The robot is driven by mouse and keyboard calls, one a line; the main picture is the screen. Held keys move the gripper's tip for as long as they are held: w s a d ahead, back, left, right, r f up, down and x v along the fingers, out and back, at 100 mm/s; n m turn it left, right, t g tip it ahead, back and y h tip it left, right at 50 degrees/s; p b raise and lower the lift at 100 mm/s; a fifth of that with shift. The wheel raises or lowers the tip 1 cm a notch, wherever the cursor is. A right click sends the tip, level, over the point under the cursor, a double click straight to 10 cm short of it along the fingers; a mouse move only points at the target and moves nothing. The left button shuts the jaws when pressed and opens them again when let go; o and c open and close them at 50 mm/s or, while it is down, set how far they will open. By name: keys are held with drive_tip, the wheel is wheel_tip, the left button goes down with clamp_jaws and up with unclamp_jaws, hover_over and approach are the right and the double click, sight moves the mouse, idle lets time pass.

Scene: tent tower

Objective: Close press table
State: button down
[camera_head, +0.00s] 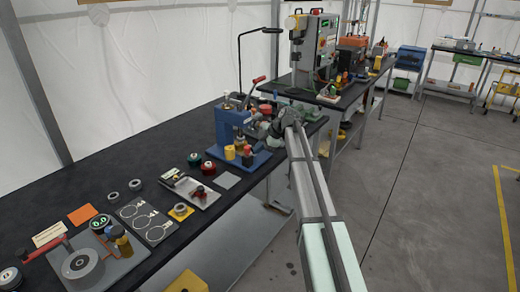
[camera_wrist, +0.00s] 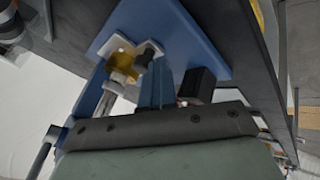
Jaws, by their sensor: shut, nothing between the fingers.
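A blue press (camera_head: 228,122) stands on the black workbench, with a blue base plate (camera_head: 243,160) and a black lever with a red grip (camera_head: 258,80). A yellow part (camera_head: 229,152) sits at its front. My gripper (camera_head: 262,128) is shut and empty, close to the right side of the press. In the wrist view the blue base (camera_wrist: 205,45) fills the upper middle, with a brass-yellow part (camera_wrist: 124,68) and dark parts near it. My gripper's grey body covers the lower half. I cannot tell whether the fingers touch the press, or how its table stands.
A tray (camera_head: 191,190) with small parts and red and green round pieces lie left of the press. A plate with rings (camera_head: 147,219) and a spool device (camera_head: 83,265) are nearer. A second bench with a grey machine (camera_head: 314,50) stands behind.

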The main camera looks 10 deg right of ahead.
drive_tip(key=shift+s+a, duration=0.15)
drive_tip(key=shift+s, duration=0.15)
drive_tip(key=s, duration=0.1)
drive_tip(key=s+d, duration=0.2)
drive_tip(key=shift+s+r, duration=0.3)
drive_tip(key=v, duration=0.9)
drive_tip(key=s+d+f+m+t+h, duration=0.1)
drive_tip(key=s+d+f+m+h, duration=0.2)
drive_tip(key=m, duration=1.4)
drive_tip(key=s+f+m+g+h, duration=0.1)
drive_tip(key=s+f+m, duration=0.1)
drive_tip(key=s+f, duration=0.65)
drive_tip(key=s+f+m+g+h, duration=0.1)
drive_tip(key=s+f+m+g, duration=0.15)
drive_tip(key=f, duration=1.05)
drive_tip(key=s+f+m+g+h, duration=0.1)
drive_tip(key=s+f, duration=0.6)
drive_tip(key=f, duration=0.4)
drive_tip(key=s+a+f+g, duration=0.2)
drive_tip(key=s+f, duration=0.6)
drive_tip(key=s, duration=0.5)
drive_tip(key=s+a+f+n+g, duration=0.1)
drive_tip(key=s+a+f+g, duration=0.2)
drive_tip(key=s+f, duration=0.5)
drive_tip(key=s+a+f+n+g, duration=0.1)
drive_tip(key=s+f, duration=0.6)
drive_tip(key=s, duration=1.1)
drive_tip(key=shift+s+a+f+g, duration=0.25)
drive_tip(key=shift+a+f+g, duration=0.15)
drive_tip(key=shift+a+g, duration=0.25)
